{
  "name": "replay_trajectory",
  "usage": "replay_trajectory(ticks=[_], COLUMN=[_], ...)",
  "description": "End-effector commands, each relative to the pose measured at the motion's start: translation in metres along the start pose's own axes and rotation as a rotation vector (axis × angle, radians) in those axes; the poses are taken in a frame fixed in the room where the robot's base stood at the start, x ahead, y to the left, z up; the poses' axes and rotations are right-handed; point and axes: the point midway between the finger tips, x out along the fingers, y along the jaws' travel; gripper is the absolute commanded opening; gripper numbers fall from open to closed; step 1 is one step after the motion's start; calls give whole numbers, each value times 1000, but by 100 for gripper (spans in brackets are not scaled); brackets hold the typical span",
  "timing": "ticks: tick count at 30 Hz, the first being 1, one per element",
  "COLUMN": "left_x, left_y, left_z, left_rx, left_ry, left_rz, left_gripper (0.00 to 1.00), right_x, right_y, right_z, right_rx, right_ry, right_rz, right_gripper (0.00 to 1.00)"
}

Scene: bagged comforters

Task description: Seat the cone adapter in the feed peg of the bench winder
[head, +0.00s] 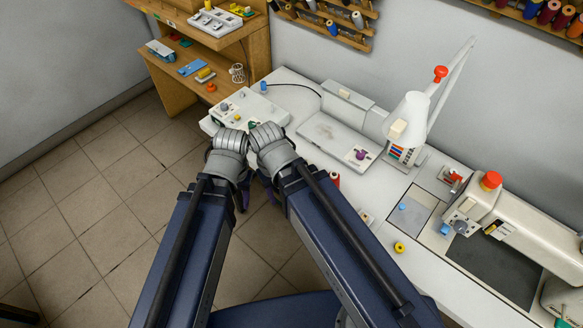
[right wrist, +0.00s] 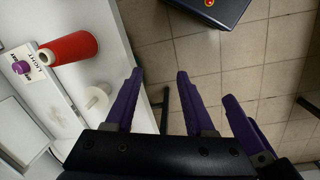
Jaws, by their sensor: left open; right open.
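I cannot pick out the cone adapter with certainty. A small purple piece (head: 361,154) stands on a printed card on the bench; it also shows in the right wrist view (right wrist: 19,68). A white box with knobs (head: 262,108) at the bench's left end may be the bench winder; its feed peg cannot be made out. My left gripper (head: 242,198) is open, mostly hidden under its wrist by the bench's front edge. My right gripper (right wrist: 160,72) is open and empty, with floor and the bench edge beneath. Left gripper fingers show beside it.
A red thread cone (right wrist: 72,48) and a white round piece (right wrist: 97,97) lie near the bench's front edge. A lamp (head: 410,115) and sewing machine (head: 515,215) stand to the right. A wooden shelf (head: 205,90) stands at the back left. Tiled floor lies left.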

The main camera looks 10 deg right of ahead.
Motion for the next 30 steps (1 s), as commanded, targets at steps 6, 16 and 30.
replay_trajectory(ticks=[6, 16, 30], left_x=[4, 17, 28], left_y=[1, 2, 3], left_z=[0, -1, -2], left_rx=[0, 0, 0], left_ry=[0, 0, 0], left_rz=[0, 0, 0], left_gripper=[50, 50, 50], right_x=[5, 21, 36], right_y=[12, 67, 133], right_z=[-17, -68, -106], right_rx=[263, 1323, 2399], right_ry=[2, -17, -85], right_rz=[-13, -64, -108], right_gripper=[79, 79, 79])
